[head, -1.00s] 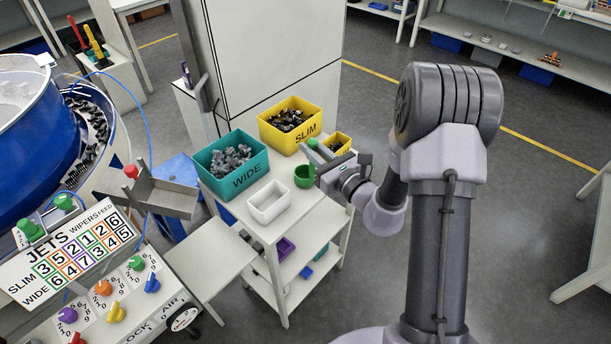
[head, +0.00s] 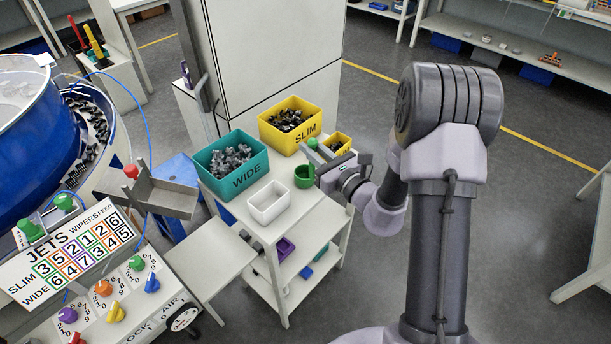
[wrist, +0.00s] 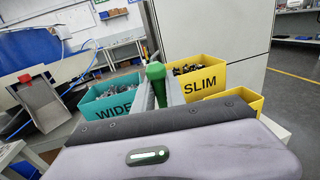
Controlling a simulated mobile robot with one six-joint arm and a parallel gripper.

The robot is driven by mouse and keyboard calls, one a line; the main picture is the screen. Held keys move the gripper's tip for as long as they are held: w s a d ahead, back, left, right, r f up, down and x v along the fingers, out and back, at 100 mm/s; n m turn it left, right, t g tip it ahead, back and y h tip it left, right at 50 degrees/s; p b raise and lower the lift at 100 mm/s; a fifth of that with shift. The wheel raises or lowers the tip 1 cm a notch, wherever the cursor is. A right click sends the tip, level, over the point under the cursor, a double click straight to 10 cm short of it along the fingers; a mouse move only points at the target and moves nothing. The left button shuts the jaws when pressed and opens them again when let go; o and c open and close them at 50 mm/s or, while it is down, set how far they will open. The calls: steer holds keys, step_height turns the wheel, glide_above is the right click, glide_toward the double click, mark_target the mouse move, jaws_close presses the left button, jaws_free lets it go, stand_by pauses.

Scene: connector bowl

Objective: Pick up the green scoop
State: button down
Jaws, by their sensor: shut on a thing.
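The green scoop (head: 304,177) shows in the head view at the right side of the small white cart, with its round cup low and its handle rising towards my gripper. My gripper (head: 318,153) reaches in from the right and is shut on the scoop's handle. In the wrist view the green handle (wrist: 155,72) stands between the two grey fingers (wrist: 160,92). The cup is hidden there behind my gripper body. I cannot tell whether the cup touches the cart top.
A teal WIDE bin (head: 232,165) and a yellow SLIM bin (head: 291,124), both with dark parts, stand behind the scoop. A small yellow bin (head: 338,144) is close to my gripper. An empty white tray (head: 269,203) sits at the left front. The cart's front right top is clear.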

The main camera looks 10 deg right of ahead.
mark_target(313, 139)
steer(key=shift+r, duration=0.1)
step_height(313, 139, up, 4)
steer(key=p, duration=0.2)
steer(key=shift+s+p, duration=0.15)
steer(key=shift+p, duration=0.2)
steer(key=a+p+v, duration=0.1)
steer(key=p+v, duration=0.4)
steer(key=v, duration=1)
steer(key=shift+s+r, duration=0.45)
steer(key=shift+s, duration=0.2)
